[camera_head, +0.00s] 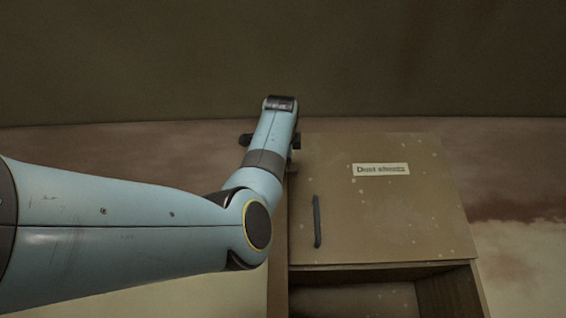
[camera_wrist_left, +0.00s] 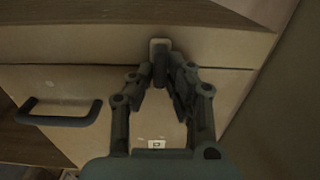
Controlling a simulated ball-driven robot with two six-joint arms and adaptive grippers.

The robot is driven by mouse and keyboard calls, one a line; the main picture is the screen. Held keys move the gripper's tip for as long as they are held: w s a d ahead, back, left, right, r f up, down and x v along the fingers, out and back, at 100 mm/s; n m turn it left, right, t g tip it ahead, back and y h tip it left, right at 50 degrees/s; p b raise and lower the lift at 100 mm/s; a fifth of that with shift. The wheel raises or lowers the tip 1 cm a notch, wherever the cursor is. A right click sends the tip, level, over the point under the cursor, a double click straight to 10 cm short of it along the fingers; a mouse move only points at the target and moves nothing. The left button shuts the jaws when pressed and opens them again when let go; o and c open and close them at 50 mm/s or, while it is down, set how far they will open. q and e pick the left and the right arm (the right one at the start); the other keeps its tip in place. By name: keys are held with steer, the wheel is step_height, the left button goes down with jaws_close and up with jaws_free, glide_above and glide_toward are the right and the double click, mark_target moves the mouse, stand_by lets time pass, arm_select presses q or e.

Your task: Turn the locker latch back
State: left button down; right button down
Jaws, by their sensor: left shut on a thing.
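The brown locker (camera_head: 390,220) stands right of centre in the head view, with a pale label reading "Dust sheets" on its door. The latch (camera_wrist_left: 160,67) is a dark lever hanging from a small pale plate at the door's edge in the left wrist view. My left gripper (camera_wrist_left: 167,80) is shut on the latch, with its fingers either side of the lever; they partly hide it. In the head view my left arm hides the gripper's fingers and the latch. My right gripper is in neither view.
A dark bar handle (camera_head: 317,221) is on the locker door; it also shows at left in the left wrist view (camera_wrist_left: 58,112). An open compartment (camera_head: 352,300) lies below the door in the head view. A plain wall stands behind.

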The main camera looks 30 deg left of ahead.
arm_select(q)
steer(key=shift+f, duration=0.1)
stand_by(0.3)
steer(key=c, duration=1.3)
jaws_free()
steer(key=shift+d, duration=0.1)
steer(key=v, duration=1.2)
